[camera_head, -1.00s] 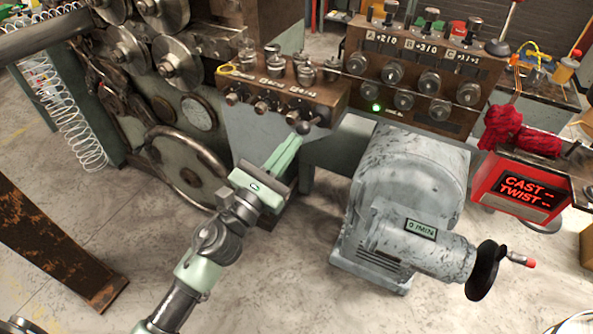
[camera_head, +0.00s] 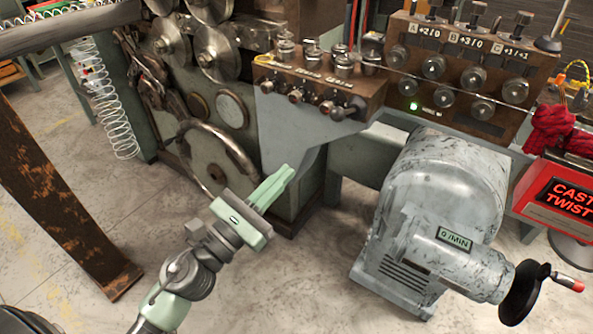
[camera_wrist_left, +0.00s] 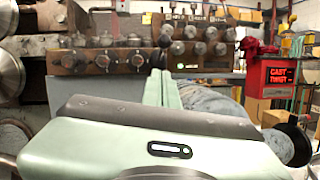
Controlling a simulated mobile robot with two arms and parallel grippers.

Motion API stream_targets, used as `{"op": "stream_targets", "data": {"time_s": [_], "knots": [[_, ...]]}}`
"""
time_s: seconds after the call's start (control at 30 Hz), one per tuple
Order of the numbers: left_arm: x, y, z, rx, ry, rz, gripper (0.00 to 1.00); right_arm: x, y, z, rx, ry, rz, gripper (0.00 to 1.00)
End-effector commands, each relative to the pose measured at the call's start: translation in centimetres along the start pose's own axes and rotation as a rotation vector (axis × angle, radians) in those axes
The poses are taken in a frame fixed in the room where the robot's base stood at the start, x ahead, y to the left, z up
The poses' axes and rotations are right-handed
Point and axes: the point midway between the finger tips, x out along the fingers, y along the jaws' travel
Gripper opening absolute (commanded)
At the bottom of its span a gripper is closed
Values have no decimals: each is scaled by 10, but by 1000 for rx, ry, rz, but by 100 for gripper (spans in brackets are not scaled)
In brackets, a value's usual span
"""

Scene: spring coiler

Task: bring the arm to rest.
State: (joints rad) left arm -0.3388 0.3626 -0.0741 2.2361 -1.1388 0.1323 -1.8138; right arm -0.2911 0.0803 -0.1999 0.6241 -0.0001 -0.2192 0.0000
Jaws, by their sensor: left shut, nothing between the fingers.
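My left gripper (camera_head: 284,176) is in the head view, its arm coming in from the bottom left. Its two pale green fingers are shut together with nothing between them. In the left wrist view the shut fingers (camera_wrist_left: 162,80) point toward the same panel (camera_wrist_left: 105,62). My right gripper is not in either view.
A grey motor housing (camera_head: 450,180) with a black handwheel (camera_head: 522,292) stands to the right. A rusty beam (camera_head: 50,195) stands at the left. A large handwheel (camera_head: 215,150) is on the machine. A red CAST TWIST display (camera_head: 565,195) is at the right edge. Bare floor (camera_head: 310,280) lies below the gripper.

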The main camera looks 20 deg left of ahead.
Motion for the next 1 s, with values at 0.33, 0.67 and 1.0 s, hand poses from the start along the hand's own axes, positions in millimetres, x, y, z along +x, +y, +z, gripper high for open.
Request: {"op": "stream_targets", "data": {"time_s": [0.33, 0.67, 1.0], "knots": [[-8, 0, 2, 1, 0, -1, 0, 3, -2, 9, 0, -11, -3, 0], [-8, 1, -2, -12, 7, 3, 0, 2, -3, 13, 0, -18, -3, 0], [-45, 26, -178, -732, 280, 264, 0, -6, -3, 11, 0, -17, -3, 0]]}}
